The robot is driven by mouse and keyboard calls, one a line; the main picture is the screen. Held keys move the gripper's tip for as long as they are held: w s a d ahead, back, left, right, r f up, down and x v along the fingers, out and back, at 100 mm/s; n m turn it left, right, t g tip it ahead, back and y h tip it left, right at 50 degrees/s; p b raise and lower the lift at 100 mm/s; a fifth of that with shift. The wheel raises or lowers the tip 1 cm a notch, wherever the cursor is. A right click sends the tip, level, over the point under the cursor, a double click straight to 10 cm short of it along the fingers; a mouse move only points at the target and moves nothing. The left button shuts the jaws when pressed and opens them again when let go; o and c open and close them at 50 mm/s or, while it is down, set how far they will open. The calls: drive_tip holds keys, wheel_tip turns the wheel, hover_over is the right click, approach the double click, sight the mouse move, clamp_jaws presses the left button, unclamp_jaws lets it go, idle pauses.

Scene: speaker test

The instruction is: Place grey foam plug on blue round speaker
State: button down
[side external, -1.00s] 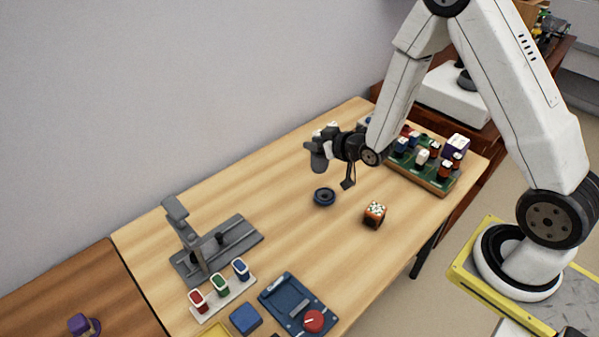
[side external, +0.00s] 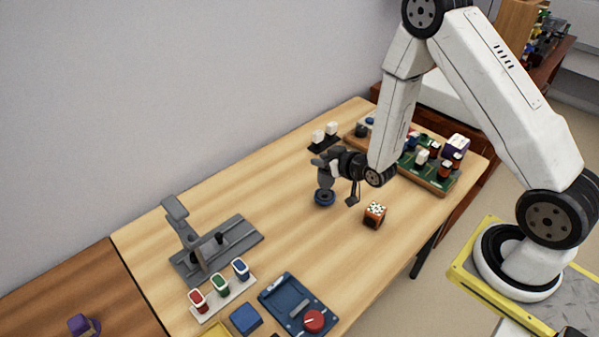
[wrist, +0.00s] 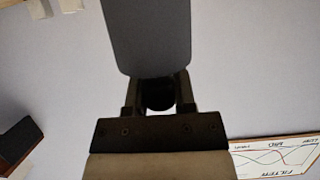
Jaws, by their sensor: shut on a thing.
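The blue round speaker (side external: 324,198), a dark blue ring, lies on the wooden table in the side view. My gripper (side external: 326,180) points down right above it, with its tips at or very near the ring's upper edge. I cannot tell whether they touch. My gripper is shut on a dark round piece, which I take for the grey foam plug (wrist: 158,95); it shows between the fingers (wrist: 158,92) in the wrist view. In the side view the plug cannot be made out from the dark fingers. The speaker is not visible in the wrist view.
A grey stand (side external: 215,250) and a blue box with a red knob (side external: 298,305) are at the front left. A green board (side external: 425,180) with several parts lies behind right.

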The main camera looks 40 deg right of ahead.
sight(322, 170)
drive_tip(key=shift+f, duration=0.15)
drive_tip(key=shift+f, duration=1.65)
drive_tip(key=shift+f, duration=0.1)
drive_tip(key=shift+c, duration=2.2)
unclamp_jaws()
drive_tip(key=v, duration=1.2)
drive_tip(key=shift+w, duration=0.15)
